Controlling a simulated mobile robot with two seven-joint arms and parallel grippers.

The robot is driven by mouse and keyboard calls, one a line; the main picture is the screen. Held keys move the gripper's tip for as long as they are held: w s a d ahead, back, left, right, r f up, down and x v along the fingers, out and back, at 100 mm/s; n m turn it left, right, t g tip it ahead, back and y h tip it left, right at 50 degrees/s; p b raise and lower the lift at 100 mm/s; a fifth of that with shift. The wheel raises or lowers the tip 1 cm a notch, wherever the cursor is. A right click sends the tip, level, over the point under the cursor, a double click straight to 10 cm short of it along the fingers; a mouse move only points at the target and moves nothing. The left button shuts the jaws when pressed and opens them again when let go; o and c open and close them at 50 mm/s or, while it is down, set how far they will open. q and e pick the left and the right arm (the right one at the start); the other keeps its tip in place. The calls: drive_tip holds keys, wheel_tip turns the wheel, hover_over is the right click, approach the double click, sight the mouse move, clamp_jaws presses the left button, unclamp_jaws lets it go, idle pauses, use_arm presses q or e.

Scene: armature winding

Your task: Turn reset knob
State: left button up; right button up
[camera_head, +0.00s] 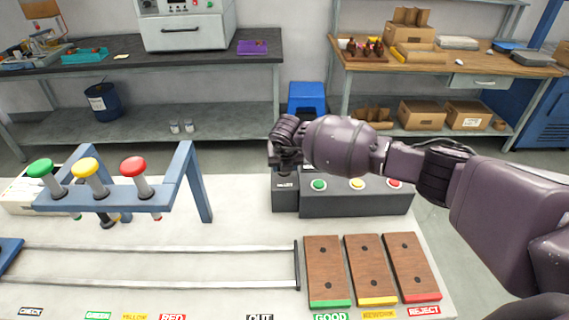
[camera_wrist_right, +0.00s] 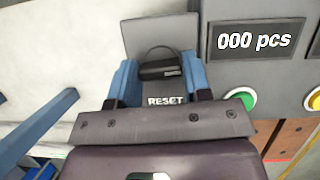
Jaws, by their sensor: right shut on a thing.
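The reset knob (camera_wrist_right: 160,66) is a black knob on a grey box, with the word RESET on the box in the right wrist view. My right gripper (camera_wrist_right: 160,78) has its two blue fingers on either side of the knob and is shut on it. In the head view my right gripper (camera_head: 285,165) comes down over the left end of the grey control box (camera_head: 355,204), and the arm and hand hide the knob there. My left gripper is not in view.
The counter display (camera_wrist_right: 255,40) reads 000 pcs. A green button (camera_head: 319,184), a yellow and a red button sit right of the gripper. A blue rack (camera_head: 185,165) with green, yellow and red-topped tools stands left. Three wooden boards (camera_head: 327,270) lie in front.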

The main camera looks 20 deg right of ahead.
drive_tip(key=o, duration=0.9)
drive_tip(key=v, duration=1)
drive_tip(key=shift+s+r, duration=0.2)
drive_tip(key=shift+r, duration=0.2)
